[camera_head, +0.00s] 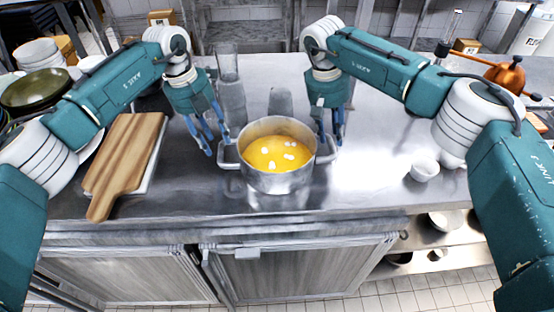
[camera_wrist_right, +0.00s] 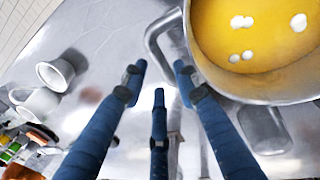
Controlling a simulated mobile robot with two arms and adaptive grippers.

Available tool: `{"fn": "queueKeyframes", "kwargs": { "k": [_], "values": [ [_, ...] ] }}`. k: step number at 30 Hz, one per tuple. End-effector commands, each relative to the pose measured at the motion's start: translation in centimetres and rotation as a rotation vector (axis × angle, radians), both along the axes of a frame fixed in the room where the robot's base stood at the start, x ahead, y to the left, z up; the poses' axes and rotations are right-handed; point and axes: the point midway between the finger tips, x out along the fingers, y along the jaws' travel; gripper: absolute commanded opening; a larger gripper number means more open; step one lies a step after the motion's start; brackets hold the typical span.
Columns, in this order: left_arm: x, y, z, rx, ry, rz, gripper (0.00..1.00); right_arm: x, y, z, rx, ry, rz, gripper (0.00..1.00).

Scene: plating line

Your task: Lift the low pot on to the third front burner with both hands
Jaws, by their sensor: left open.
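The low pot (camera_head: 277,183) is a steel pot with yellow liquid and several white lumps, upright on the steel counter. Its left handle (camera_head: 228,158) and right handle (camera_head: 327,152) stick out at the sides. My left gripper (camera_head: 215,146) points down, open, at the left handle. My right gripper (camera_head: 330,138) is beside the right handle. In the right wrist view, the pot (camera_wrist_right: 235,88) is at upper right, and the blue fingers of my right gripper (camera_wrist_right: 158,80) are spread and empty, short of the handle (camera_wrist_right: 152,38). No burner can be made out.
A wooden board (camera_head: 125,160) lies left of the pot, with a dark green bowl (camera_head: 35,90) beyond. Clear glasses (camera_head: 231,90) stand behind the pot. A small white cup (camera_head: 424,169) and a copper pot (camera_head: 507,75) are at right. Counter between pot and cup is clear.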

Motion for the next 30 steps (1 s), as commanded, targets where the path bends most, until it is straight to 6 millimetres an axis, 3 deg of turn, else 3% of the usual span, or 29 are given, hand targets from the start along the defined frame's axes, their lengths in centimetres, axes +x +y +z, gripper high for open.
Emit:
{"fn": "queueKeyframes", "kwargs": {
  "k": [3, 9, 21, 22, 26, 28, 30],
  "values": [
    [-0.1, -0.5, -2.1, 0.0, 0.003, -0.001, 0.41, -0.1, -0.4, -2.1, 0.0, 0.003, 0.0, 0.3],
    [0.0, -0.9, -4.3, -0.001, 0.001, 0.0, 0.41, 0.0, -0.9, -4.3, 0.001, 0.001, 0.0, 0.3],
    [0.1, -1.0, -5.0, -0.001, -0.001, 0.0, 0.41, 0.0, -1.0, -5.0, 0.0, 0.0, 0.0, 0.3],
    [0.1, -1.0, -5.0, -0.001, -0.001, 0.0, 0.39, 0.0, -1.0, -5.0, 0.0, 0.0, 0.0, 0.28],
    [0.1, -1.0, -5.0, -0.001, -0.001, 0.0, 0.13, 0.0, -1.0, -4.9, 0.0, 0.0, 0.0, 0.02],
    [0.1, -1.0, -5.0, -0.001, -0.001, 0.0, 0.0, 0.0, -1.0, -4.9, 0.001, 0.0, 0.0, 0.0],
    [0.1, -1.0, -4.9, -0.001, -0.001, 0.0, 0.0, 0.0, -1.0, -4.9, 0.001, -0.001, 0.0, 0.0]
  ]
}}
